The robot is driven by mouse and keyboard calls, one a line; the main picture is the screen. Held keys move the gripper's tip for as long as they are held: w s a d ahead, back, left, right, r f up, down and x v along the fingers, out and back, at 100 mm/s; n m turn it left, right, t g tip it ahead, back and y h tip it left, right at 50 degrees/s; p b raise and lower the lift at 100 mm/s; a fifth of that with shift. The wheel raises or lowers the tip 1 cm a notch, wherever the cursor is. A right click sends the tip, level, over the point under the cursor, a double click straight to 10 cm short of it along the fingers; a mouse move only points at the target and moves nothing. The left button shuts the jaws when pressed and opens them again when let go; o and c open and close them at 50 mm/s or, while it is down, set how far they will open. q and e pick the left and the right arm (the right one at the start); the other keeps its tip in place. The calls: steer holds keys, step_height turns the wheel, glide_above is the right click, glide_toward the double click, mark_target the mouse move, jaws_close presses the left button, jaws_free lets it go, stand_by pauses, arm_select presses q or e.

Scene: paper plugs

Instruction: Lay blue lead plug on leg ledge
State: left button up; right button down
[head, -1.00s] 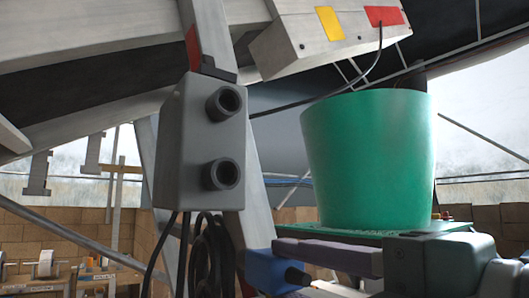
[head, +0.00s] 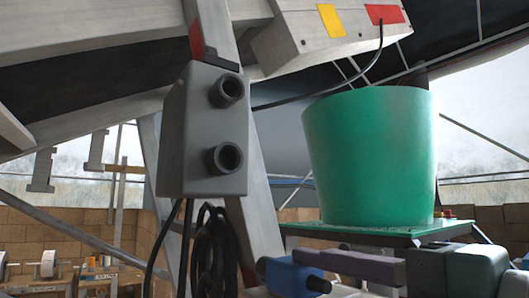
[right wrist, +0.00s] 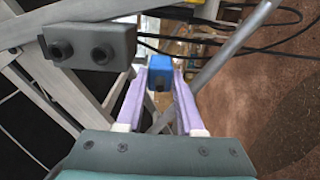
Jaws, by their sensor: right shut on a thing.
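The blue lead plug (head: 290,277), with a dark round tip pointing right, is low in the head view, just in front of the slanted grey leg (head: 256,190). My right gripper (head: 318,260), with purple fingers, comes in from the lower right and is shut on the plug. In the right wrist view the plug (right wrist: 160,70) sits between the purple fingertips (right wrist: 159,77). A ledge on the leg cannot be clearly made out. My left gripper is not in view.
A grey box (head: 203,130) with two round sockets is fixed on the leg, with dark cables (head: 212,245) hanging below. A green bucket (head: 370,155) stands on a green perforated plate (head: 455,231) behind my right gripper. A white beam (head: 345,30) crosses above.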

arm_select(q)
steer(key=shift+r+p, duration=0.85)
arm_select(e)
steer(key=w+d, duration=1)
steer(key=d, duration=0.4)
steer(key=shift+w+d, duration=0.2)
